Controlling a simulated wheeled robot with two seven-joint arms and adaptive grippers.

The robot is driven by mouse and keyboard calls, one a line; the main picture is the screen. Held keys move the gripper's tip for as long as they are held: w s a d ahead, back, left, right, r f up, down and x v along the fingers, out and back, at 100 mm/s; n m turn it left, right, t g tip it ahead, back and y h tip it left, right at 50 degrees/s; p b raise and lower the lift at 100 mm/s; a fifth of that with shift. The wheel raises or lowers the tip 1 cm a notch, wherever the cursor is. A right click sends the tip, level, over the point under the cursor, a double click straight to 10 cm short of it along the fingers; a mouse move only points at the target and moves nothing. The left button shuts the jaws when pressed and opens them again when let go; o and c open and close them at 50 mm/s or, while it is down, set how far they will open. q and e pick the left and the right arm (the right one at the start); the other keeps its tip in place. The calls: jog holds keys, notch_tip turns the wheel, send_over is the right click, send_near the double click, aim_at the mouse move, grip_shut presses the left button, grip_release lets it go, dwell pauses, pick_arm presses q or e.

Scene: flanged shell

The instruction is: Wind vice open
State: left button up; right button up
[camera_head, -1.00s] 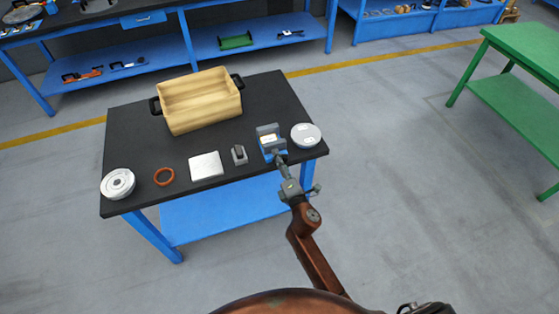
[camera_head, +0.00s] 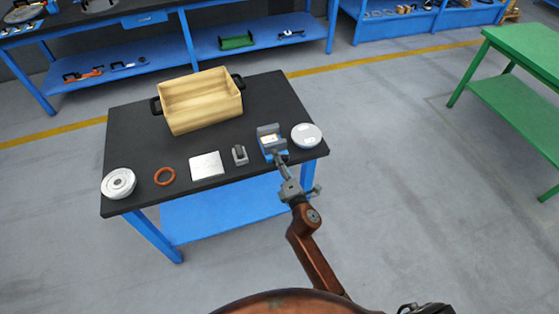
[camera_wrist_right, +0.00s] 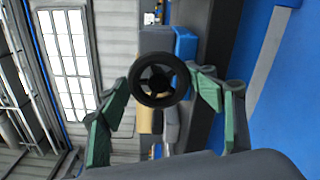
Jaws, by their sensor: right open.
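The blue and grey vice (camera_head: 272,143) stands at the near right edge of the black table. Its black handwheel (camera_wrist_right: 158,101) faces my right wrist camera, with the blue vice body (camera_wrist_right: 186,43) behind it. My right gripper (camera_head: 281,163) is at the near side of the vice. In the right wrist view its green-padded fingers are open on either side of the handwheel. I cannot tell whether either pad touches the rim. The vice jaws are small in the head view, so the width of their gap is unclear. My left gripper is out of view.
A small grey block (camera_head: 240,155) and a round light disc (camera_head: 306,136) flank the vice closely.

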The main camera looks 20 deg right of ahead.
jog(key=shift+s, duration=0.1)
dwell(0.6)
jog(key=s, duration=0.8)
jog(key=shift+d, duration=0.15)
